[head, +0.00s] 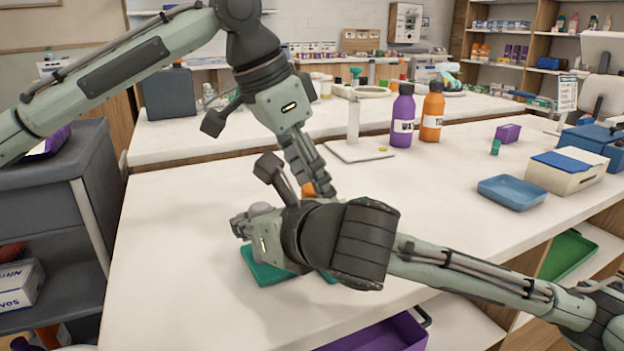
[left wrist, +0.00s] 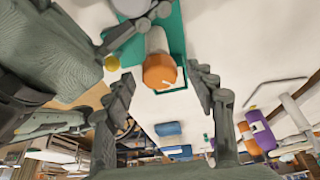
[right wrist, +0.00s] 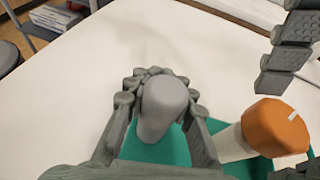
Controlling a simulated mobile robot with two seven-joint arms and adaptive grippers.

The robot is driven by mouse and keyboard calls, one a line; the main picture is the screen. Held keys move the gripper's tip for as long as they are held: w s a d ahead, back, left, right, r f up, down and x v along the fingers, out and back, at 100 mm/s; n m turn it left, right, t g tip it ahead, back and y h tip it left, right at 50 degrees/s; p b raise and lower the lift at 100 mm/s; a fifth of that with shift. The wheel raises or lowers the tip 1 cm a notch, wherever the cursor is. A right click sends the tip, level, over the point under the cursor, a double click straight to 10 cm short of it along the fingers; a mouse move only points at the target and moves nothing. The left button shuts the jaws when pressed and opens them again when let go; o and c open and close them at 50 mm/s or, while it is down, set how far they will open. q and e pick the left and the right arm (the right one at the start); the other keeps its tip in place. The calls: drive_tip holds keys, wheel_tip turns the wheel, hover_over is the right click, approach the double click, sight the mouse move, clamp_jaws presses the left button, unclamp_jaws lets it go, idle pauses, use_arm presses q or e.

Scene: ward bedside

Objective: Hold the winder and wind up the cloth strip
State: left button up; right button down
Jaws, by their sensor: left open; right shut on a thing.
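The winder has a teal base (head: 265,273) flat on the white table. A grey rounded upright part (right wrist: 163,105) stands over it. My right gripper (right wrist: 160,82) is shut around this grey part. Beside it is a pale cylinder (right wrist: 233,145), which may be the wound cloth, with an orange top (right wrist: 275,127). The orange top also shows in the left wrist view (left wrist: 159,72). My left gripper (left wrist: 165,85) is open, its fingers on either side of the orange top with gaps. In the head view, my arms hide most of the winder. No loose strip can be made out.
A purple bottle (head: 403,115) and an orange bottle (head: 432,112) stand behind. A blue tray (head: 511,193) and a white box (head: 567,170) are at the right. The table's left part is clear. My two arms are close together over the base.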

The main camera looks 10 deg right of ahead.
use_arm(q)
drive_tip(key=c, duration=1.2)
drive_tip(key=shift+o, duration=0.2)
drive_tip(key=shift+m, duration=0.4)
drive_tip(key=m+g, duration=0.1)
drive_tip(key=m, duration=0.1)
drive_tip(key=m+g, duration=0.1)
drive_tip(key=m, duration=0.2)
drive_tip(key=shift+w+m+g, duration=0.15)
drive_tip(key=shift+m+g, duration=0.15)
drive_tip(key=m+g, duration=0.1)
drive_tip(key=m, duration=0.2)
drive_tip(key=m+g+y, duration=0.1)
drive_tip(key=m, duration=0.2)
drive_tip(key=shift+w+d, duration=0.1)
drive_tip(key=shift+m, duration=0.4)
drive_tip(key=o, duration=1.2)
drive_tip(key=shift+c, duration=0.2)
